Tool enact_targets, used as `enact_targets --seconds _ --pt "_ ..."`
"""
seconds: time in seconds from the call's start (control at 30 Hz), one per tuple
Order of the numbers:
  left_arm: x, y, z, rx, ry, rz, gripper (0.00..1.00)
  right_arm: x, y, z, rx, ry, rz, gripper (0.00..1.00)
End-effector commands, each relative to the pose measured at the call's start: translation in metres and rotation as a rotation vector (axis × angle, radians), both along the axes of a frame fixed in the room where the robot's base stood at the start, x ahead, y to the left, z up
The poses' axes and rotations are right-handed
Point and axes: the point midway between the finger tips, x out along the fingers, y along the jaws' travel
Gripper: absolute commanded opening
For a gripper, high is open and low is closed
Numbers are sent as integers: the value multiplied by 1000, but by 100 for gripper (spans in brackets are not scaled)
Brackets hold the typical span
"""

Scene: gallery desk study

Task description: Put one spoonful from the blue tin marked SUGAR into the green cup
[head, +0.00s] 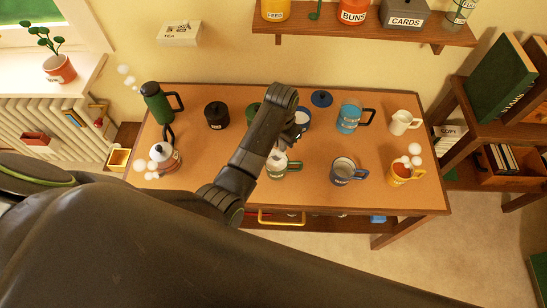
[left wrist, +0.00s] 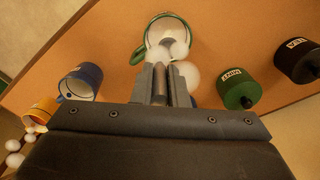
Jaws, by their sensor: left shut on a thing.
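The green cup (head: 285,166) stands upright near the table's front edge, white with a green band. In the left wrist view the green cup (left wrist: 160,38) is just beyond my fingertips, its opening partly covered by pale round blobs (left wrist: 178,55). I cannot tell whether these are steam or sugar. My left gripper (head: 297,131) is over the table; in the wrist view its fingers (left wrist: 167,84) are shut on a thin brownish piece, probably a spoon handle. The spoon's bowl is hidden. A blue open tin (head: 304,117) stands partly behind the gripper, its label unreadable. My right gripper is out of view.
A blue lid (head: 321,98) lies behind the tin. A blue mug (head: 345,172), yellow cup (head: 402,174), blue jug (head: 349,117) and white pitcher (head: 401,121) stand at right. A black tin (head: 216,115), green flask (head: 155,102) and pot (head: 164,158) stand left.

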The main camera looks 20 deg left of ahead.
Motion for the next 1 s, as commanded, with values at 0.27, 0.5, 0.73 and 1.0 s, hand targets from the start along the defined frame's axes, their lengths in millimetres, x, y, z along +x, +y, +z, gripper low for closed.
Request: enact_targets --seconds 0.27,0.5,0.73,1.0 --pt "14 -3 -2 29 125 -2 0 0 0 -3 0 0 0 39" --pt "24 -5 -4 54 238 -1 0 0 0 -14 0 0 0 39" --pt "25 -6 -2 58 260 0 0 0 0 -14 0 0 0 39" --pt "25 -6 4 57 258 0 0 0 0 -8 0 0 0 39"
